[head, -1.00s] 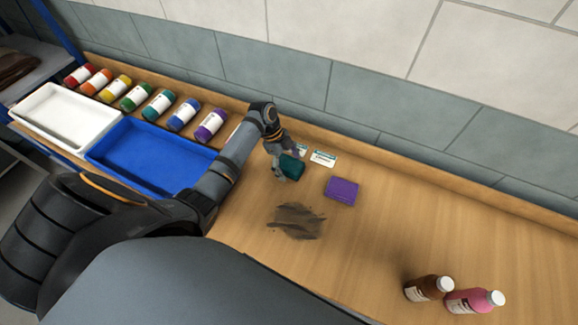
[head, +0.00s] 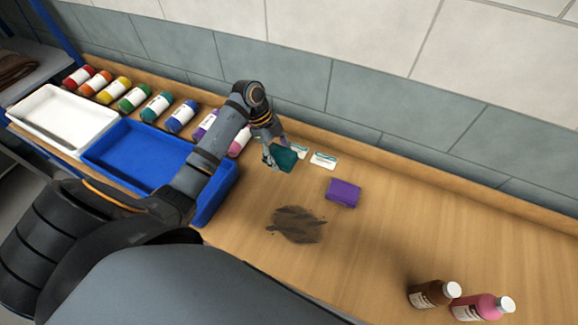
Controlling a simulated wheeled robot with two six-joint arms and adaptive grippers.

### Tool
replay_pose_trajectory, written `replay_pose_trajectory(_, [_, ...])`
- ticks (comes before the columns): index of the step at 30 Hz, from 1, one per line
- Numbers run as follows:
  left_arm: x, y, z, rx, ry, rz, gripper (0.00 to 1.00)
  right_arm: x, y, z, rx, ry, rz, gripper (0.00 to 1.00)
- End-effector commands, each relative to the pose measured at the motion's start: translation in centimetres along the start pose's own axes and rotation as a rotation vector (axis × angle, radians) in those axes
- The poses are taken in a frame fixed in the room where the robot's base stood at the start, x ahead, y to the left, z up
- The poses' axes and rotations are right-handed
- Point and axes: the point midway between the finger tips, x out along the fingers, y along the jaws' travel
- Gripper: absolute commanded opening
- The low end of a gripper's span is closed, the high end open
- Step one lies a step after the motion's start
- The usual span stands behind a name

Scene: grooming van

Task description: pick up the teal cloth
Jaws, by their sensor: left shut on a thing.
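The teal cloth (head: 284,159) is a small dark teal folded piece in the head view, near the back of the wooden counter. My left gripper (head: 272,153) is shut on the teal cloth, with one finger showing on its left side. The cloth looks raised a little off the counter, though the gap is hard to judge. My right gripper is not in view.
A purple folded cloth (head: 343,193) lies right of the teal one, with a dark smudge (head: 296,225) in front. A label card (head: 323,160) lies behind. The blue tray (head: 228,192), white tray (head: 108,143) and several bottles are at left.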

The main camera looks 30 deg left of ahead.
Motion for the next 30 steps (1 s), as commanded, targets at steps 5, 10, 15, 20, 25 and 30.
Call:
replay_pose_trajectory(5, [-4.6,3.0,2.5,0.000,-0.016,0.004,0.34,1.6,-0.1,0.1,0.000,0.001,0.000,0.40])
replay_pose_trajectory(10, [-7.2,5.0,4.3,-0.001,-0.013,0.004,0.34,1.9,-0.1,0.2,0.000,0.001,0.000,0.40])
replay_pose_trajectory(15, [-8.7,6.2,5.2,-0.001,-0.007,0.004,0.34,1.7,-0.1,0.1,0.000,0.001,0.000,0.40])
replay_pose_trajectory(20, [-9.3,6.7,5.5,0.001,-0.004,0.003,0.34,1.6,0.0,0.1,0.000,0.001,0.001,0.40])
replay_pose_trajectory(25, [-9.5,6.8,5.6,0.001,-0.001,0.001,0.34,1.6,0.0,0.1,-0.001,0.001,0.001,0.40])
replay_pose_trajectory(30, [-9.5,6.8,5.6,0.001,0.000,0.000,0.34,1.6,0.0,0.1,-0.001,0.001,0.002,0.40])
